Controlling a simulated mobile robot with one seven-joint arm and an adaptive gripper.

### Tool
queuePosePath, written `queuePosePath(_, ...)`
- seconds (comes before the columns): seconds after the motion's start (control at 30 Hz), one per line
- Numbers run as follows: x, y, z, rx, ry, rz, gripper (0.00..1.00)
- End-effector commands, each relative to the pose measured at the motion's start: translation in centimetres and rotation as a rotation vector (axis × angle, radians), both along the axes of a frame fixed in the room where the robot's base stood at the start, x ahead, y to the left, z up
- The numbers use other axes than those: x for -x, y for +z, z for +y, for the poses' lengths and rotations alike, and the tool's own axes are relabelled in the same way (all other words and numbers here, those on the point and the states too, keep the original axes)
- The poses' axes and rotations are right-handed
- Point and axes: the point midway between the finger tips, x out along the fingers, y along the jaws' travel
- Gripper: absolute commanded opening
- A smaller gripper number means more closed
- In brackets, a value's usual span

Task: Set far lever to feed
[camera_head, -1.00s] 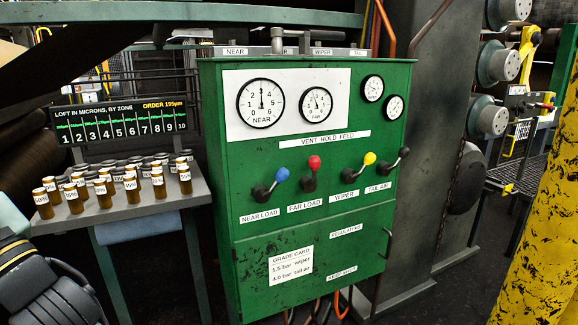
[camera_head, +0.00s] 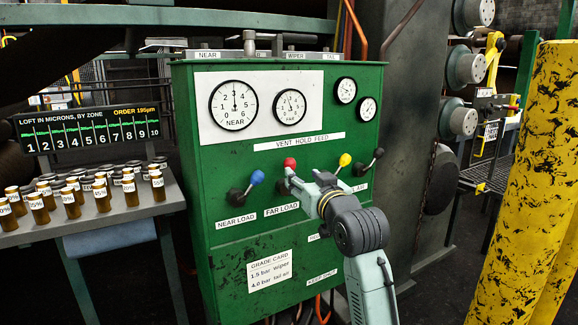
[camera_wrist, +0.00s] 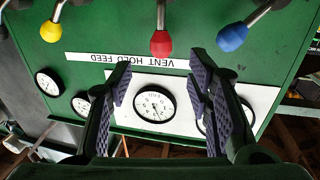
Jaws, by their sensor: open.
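The far-load lever has a red knob (camera_head: 289,162) on the green cabinet (camera_head: 235,265). Its knob and shaft stand about straight in line, near the middle of the VENT HOLD FEED strip (camera_head: 299,141). In the wrist view, turned upside down, the red knob (camera_wrist: 160,42) points down the picture, toward the strip. My gripper (camera_wrist: 160,72) is open, with one finger on each side of the knob's line and the knob just past the fingertips.
A blue-knobbed near lever (camera_head: 256,178) stands left of the red one, and a yellow-knobbed wiper lever (camera_head: 345,160) and a black tail-air lever (camera_head: 378,154) stand right. Gauges (camera_head: 234,105) sit above. A bench with vials (camera_head: 150,215) is left; yellow posts (camera_head: 530,180) are right.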

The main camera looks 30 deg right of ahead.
Motion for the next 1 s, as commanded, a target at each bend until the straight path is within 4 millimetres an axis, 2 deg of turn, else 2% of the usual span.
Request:
queuePosePath(0.5, -8.6, 0.3, -1.3, 0.001, 0.001, -0.001, 0.46)
queuePosePath(0.7, -10.1, 0.1, -1.5, 0.001, 0.001, -0.001, 0.46)
queuePosePath(1.0, -10.2, 0.1, -1.5, 0.001, 0.001, -0.003, 0.45)
